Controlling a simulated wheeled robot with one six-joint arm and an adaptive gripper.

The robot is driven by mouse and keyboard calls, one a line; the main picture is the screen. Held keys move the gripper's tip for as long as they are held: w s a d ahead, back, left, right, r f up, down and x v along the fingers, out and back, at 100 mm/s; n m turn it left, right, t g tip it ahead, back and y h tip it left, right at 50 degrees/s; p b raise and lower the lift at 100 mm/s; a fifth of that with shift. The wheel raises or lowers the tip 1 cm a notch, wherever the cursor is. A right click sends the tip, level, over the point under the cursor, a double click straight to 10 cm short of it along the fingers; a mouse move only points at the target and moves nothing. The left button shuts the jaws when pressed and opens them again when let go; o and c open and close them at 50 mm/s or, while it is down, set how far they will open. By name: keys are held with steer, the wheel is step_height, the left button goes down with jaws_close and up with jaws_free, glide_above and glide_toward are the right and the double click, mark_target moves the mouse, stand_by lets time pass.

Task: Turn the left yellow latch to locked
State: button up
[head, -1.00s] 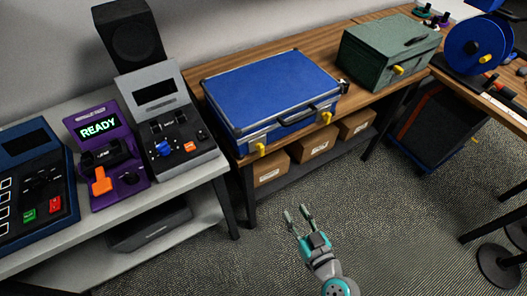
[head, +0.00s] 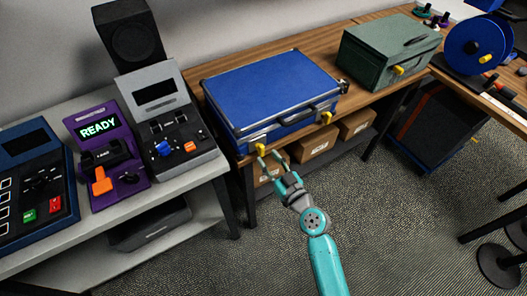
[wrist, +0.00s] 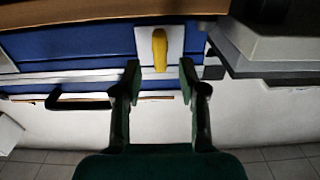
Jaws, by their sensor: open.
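The blue case (head: 270,88) lies closed on the wooden bench, with its handle (head: 297,115) on the front. The left yellow latch (head: 261,148) is on its front face. The right yellow latch (head: 325,118) is further along the same face. My gripper (head: 270,158) is open and empty, just in front of and slightly below the left latch. In the wrist view the left latch (wrist: 160,48) stands on a pale plate, lengthwise across the case's edge line, centred between my open fingertips (wrist: 160,66). I see no contact between fingers and latch.
Cardboard boxes (head: 313,145) sit on the shelf under the bench. A grey console (head: 170,135) and a purple READY unit (head: 103,155) stand on the left table. A green box (head: 385,52) stands further right. The floor in front is clear.

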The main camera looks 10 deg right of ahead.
mark_target(263, 152)
steer(key=shift+x, duration=1.95)
jaws_close()
